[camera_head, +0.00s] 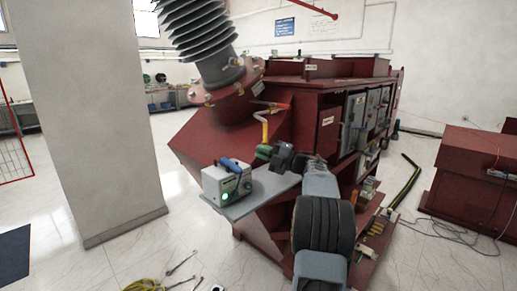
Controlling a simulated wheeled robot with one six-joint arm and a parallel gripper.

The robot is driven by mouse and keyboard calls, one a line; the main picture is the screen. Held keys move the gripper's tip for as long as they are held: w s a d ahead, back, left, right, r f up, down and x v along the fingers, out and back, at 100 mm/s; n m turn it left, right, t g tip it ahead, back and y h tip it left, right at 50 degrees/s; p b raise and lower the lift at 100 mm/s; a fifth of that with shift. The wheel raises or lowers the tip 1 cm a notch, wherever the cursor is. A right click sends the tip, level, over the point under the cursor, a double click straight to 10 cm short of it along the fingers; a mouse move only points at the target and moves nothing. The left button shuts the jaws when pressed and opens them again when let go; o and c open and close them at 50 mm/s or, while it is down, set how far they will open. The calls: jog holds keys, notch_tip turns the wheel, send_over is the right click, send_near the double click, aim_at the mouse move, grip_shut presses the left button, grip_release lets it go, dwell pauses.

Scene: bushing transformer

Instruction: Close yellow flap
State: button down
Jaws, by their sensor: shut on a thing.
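My gripper (265,152) is dark with green tips and is shut on the lower end of the yellow flap. The exact contact is small and partly hidden by the gripper.
The grey ribbed bushing (199,40) rises above. Red transformer walls and cabinets (355,122) stand right. A pale pillar (95,110) stands left; open floor lies between.

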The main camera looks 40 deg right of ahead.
jog(key=n+g+y+p, duration=0.1)
jog(key=d+n+g+y+p, duration=0.1)
jog(key=g+y+p, duration=0.1)
jog(key=n+g+y+p, duration=0.1)
jog(key=n+y, duration=0.1)
jog(key=shift+s+d+r+g, duration=0.1)
jog(key=shift+d+r+g, duration=0.2)
jog(key=shift+r+g, duration=0.1)
jog(key=n+g+y+p, duration=0.2)
jog(key=p, duration=0.1)
jog(key=shift+d+f+g, duration=0.15)
jog(key=shift+d+g, duration=0.15)
jog(key=shift+d, duration=0.05)
jog(key=c, duration=1.2)
grip_release()
jog(key=shift+f, duration=0.15)
